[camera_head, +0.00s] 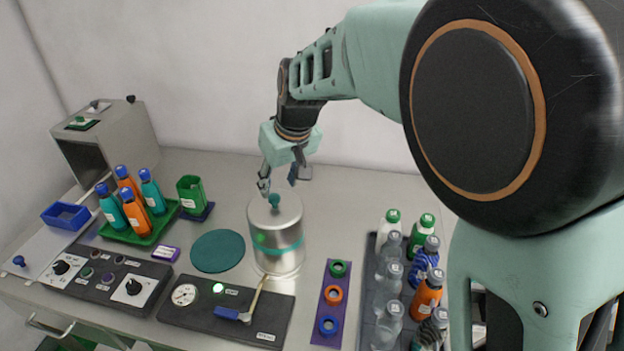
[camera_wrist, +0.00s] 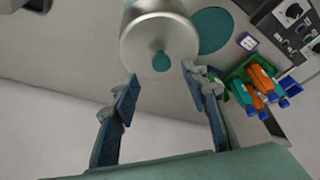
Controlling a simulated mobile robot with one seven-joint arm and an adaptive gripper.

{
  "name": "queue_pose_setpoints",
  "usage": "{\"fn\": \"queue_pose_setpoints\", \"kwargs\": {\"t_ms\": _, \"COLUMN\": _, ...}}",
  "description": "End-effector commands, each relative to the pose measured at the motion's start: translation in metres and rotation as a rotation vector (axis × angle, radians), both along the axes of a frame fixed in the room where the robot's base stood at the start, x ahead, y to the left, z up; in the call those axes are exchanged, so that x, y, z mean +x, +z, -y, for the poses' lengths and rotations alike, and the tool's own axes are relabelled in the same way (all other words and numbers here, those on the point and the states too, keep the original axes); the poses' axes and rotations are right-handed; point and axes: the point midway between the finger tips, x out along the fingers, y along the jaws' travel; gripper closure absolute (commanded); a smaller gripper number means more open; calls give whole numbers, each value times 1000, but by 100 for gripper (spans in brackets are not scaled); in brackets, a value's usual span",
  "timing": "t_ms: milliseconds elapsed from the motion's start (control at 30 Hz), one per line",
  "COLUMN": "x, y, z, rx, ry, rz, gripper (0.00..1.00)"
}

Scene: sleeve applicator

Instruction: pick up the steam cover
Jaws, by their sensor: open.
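The steam cover (camera_head: 276,232) is a metal cylinder with a teal band and a teal knob (camera_head: 274,200) on top. It stands upright on the bench, at the middle of the head view. In the wrist view the cover (camera_wrist: 158,32) is at the top, with its knob (camera_wrist: 161,61) toward the gripper. My gripper (camera_head: 277,183) is open, just above and behind the knob. In the wrist view the knob shows beyond the fingertips of my gripper (camera_wrist: 160,78), between their lines, and no finger appears to touch it. What is under the cover is hidden.
A round teal mat (camera_head: 217,251) lies left of the cover. A green tray (camera_head: 142,236) with several bottles stands further left. A control panel with a gauge and blue-handled lever (camera_head: 228,313) is in front. A rack of bottles (camera_head: 386,325) and a purple ring strip (camera_head: 331,318) are to the right.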

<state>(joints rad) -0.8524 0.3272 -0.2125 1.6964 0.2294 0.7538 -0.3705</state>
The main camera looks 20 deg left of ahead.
Motion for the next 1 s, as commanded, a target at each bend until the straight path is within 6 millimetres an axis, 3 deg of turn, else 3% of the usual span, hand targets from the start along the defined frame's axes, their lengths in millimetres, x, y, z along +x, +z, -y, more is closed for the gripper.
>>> {"fn": "queue_pose_setpoints", "kwargs": {"t_ms": 267, "x": 5, "y": -23, "z": -8, "rx": -2, "ry": 1, "rz": -1, "gripper": 59}}
{"fn": "queue_pose_setpoints", "kwargs": {"t_ms": 500, "x": 11, "y": -54, "z": -18, "rx": -2, "ry": 0, "rz": -2, "gripper": 59}}
{"fn": "queue_pose_setpoints", "kwargs": {"t_ms": 867, "x": 14, "y": -63, "z": -22, "rx": 1, "ry": 1, "rz": 1, "gripper": 59}}
{"fn": "queue_pose_setpoints", "kwargs": {"t_ms": 1000, "x": 14, "y": -63, "z": -21, "rx": 1, "ry": 1, "rz": 1, "gripper": 73}}
